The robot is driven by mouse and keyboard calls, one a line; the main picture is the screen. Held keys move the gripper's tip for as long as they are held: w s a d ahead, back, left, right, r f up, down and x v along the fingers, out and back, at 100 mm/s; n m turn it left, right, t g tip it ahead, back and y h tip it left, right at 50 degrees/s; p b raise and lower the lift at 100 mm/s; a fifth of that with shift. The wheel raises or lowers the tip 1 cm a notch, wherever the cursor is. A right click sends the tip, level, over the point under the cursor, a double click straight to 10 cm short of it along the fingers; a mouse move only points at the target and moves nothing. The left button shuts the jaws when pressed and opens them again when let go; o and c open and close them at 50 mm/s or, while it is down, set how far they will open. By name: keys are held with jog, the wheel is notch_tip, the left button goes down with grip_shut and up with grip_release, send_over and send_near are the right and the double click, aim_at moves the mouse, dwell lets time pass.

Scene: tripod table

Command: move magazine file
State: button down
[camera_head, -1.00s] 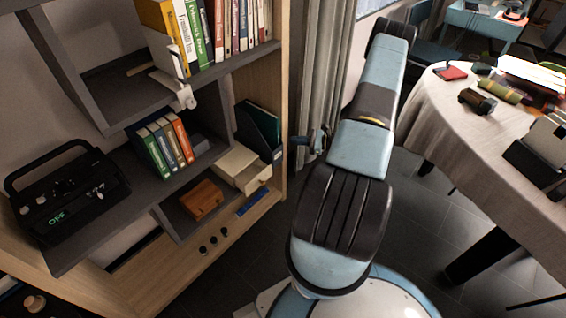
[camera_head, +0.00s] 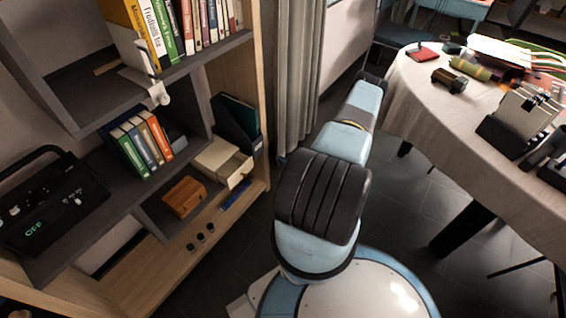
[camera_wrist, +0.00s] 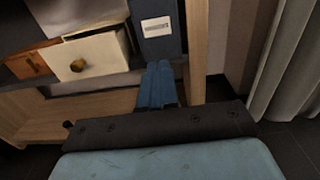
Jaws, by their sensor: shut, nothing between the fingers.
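The magazine file (camera_head: 236,128) is a dark upright holder with teal contents, at the right end of a shelf beside the wooden side panel. In the wrist view its dark blue front (camera_wrist: 160,46) with a white label stands upright above my gripper. My gripper (camera_wrist: 158,68) is shut and empty, its blue fingertips pointing at the lower part of the file. I cannot tell whether they touch it. In the head view my gripper is hidden by my arm.
A cream drawer box (camera_head: 222,161) stands just left of the file, its knob facing out. An orange-brown box (camera_head: 184,197) is further left, and a blue item (camera_head: 236,195) lies below. A curtain (camera_head: 296,80) hangs right of the shelf. A cluttered round table (camera_head: 440,130) stands right.

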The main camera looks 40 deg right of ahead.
aim_at(259, 149)
jog(key=x, duration=1.1)
jog(key=shift+d, duration=0.1)
